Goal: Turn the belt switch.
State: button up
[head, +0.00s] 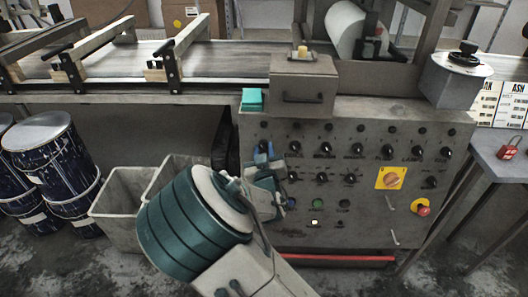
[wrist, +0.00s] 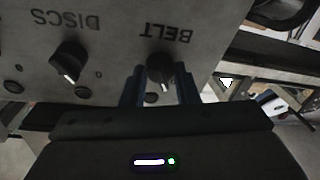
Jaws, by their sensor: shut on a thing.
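The belt switch (wrist: 160,68) is a black round knob with a white pointer mark, below the upside-down word BELT in the wrist view. My gripper (wrist: 161,82) has one blue finger on each side of the knob and is shut on it. The pointer mark shows at the knob's lower edge between the fingers. In the head view my gripper (head: 263,152) is at the upper left of the grey control panel (head: 270,222), and it hides the belt switch there.
The DISCS knob (wrist: 69,62) is beside it in the wrist view. Several more knobs, a yellow plate with an orange rotary switch (head: 391,178) and a red button (head: 423,211) are to the right. Grey bins (head: 118,200) and blue drums (head: 55,160) stand at left.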

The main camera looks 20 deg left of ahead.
jog(key=shift+f, duration=0.1)
jog(key=m+b, duration=0.2)
jog(key=shift+f+h+b, duration=0.15)
jog(key=shift+h+b, duration=0.15)
jog(key=m+b, duration=0.4)
jog(key=shift+a+f+m+t+h, duration=0.1)
jog(key=shift+m+t+h, duration=0.2)
jog(key=shift+t+h, duration=0.1)
jog(key=shift+s+a+r+m+h+b, duration=0.15)
jog(key=shift+m+h+b, duration=0.4)
jog(key=shift+m+b, duration=1.15)
jog(key=shift+w+a+r+m+h+b, duration=0.1)
jog(key=shift+m+h+b, duration=0.45)
jog(key=shift+m+b, duration=1.15)
jog(key=shift+m, duration=0.5)
jog(key=o, duration=1)
jog(key=shift+c, duration=0.2)
